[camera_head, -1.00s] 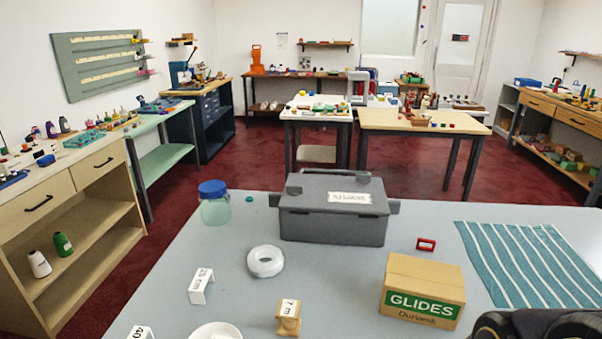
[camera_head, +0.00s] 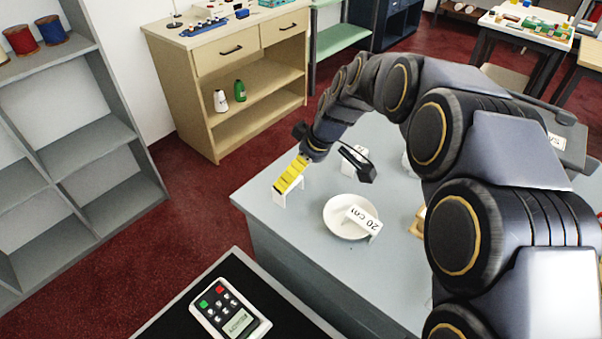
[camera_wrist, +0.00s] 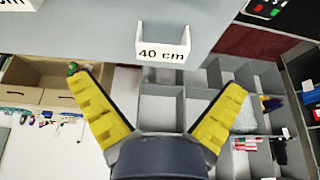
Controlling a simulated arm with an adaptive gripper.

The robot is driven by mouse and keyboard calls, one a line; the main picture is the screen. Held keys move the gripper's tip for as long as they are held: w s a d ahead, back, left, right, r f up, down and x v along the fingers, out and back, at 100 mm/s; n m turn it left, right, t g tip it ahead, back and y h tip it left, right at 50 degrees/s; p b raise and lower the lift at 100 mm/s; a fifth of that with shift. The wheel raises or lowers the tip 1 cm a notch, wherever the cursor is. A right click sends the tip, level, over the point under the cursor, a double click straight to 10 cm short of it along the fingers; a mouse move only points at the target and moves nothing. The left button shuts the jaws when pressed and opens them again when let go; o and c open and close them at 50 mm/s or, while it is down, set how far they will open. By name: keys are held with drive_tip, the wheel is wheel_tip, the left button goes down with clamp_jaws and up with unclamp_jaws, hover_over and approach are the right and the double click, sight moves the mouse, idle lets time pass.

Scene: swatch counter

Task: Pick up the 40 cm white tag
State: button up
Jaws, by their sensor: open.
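The 40 cm white tag (camera_wrist: 163,52) shows in the wrist view at upper middle, its label readable. It stands near the edge of the grey table. My gripper (camera_wrist: 157,80) is open, and its yellow fingers lie to either side below the tag in that picture, with nothing between them. In the head view my gripper (camera_head: 283,186) points down at the tag (camera_head: 296,194), which is partly hidden behind the fingers. I cannot tell the exact gap between fingers and tag. A white 20 cm tag (camera_head: 361,219) leans on a white plate (camera_head: 341,229).
The grey table (camera_head: 285,232) is bare around the near corner. A dark surface with a remote (camera_head: 231,311) lies in front. A grey shelf (camera_head: 75,160) stands at left.

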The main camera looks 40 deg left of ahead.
sight(290, 196)
drive_tip(key=x, duration=0.8)
drive_tip(key=shift+s, duration=0.2)
drive_tip(key=shift+d, duration=0.1)
drive_tip(key=c, duration=0.8)
